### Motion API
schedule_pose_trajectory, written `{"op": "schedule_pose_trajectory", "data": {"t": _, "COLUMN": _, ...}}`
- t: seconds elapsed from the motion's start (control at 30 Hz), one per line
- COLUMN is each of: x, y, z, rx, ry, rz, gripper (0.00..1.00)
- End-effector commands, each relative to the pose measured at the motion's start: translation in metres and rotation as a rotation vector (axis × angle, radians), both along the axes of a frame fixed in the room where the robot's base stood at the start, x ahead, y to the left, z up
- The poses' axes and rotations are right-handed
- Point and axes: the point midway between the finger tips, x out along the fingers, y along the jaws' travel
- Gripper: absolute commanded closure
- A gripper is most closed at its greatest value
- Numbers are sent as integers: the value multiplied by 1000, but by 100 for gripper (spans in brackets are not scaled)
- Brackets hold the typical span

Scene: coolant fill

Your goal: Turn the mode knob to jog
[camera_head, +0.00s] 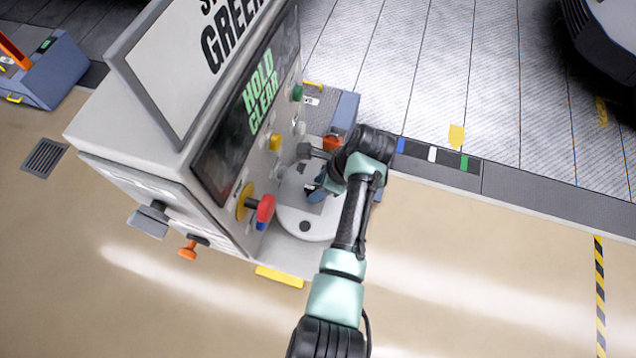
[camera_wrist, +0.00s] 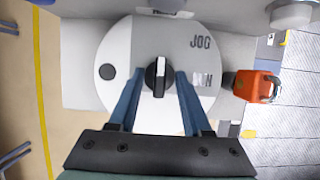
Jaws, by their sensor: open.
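The mode knob (camera_wrist: 158,78) is black with a white stripe and sits on a round white dial plate (camera_wrist: 130,40). The stripe runs roughly up and down in the wrist view. The word JOG (camera_wrist: 200,42) is printed at the plate's upper right. A second label (camera_wrist: 204,79) below it is partly hidden by a finger. My gripper (camera_wrist: 159,74) is open, with one blue finger on each side of the knob and gaps visible between. In the head view my gripper (camera_head: 318,190) is over the plate (camera_head: 300,222), and the knob is hidden.
A grey cabinet (camera_head: 120,130) with a screen stands left of my arm. A red mushroom button (camera_head: 265,208), a yellow button (camera_head: 274,142) and a green button (camera_head: 297,93) stick out of its front. An orange object (camera_wrist: 256,86) is right of the plate.

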Motion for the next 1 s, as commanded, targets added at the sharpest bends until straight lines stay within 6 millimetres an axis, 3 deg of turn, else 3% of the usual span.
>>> {"op": "schedule_pose_trajectory", "data": {"t": 0.17, "x": 0, "y": 0, "z": 0, "rx": 0, "ry": 0, "rz": 1, "gripper": 51}}
{"op": "schedule_pose_trajectory", "data": {"t": 0.47, "x": 0, "y": 0, "z": 0, "rx": 0, "ry": 0, "rz": 1, "gripper": 100}}
{"op": "schedule_pose_trajectory", "data": {"t": 1.0, "x": 0, "y": 0, "z": 0, "rx": 0, "ry": 1, "rz": 1, "gripper": 100}}
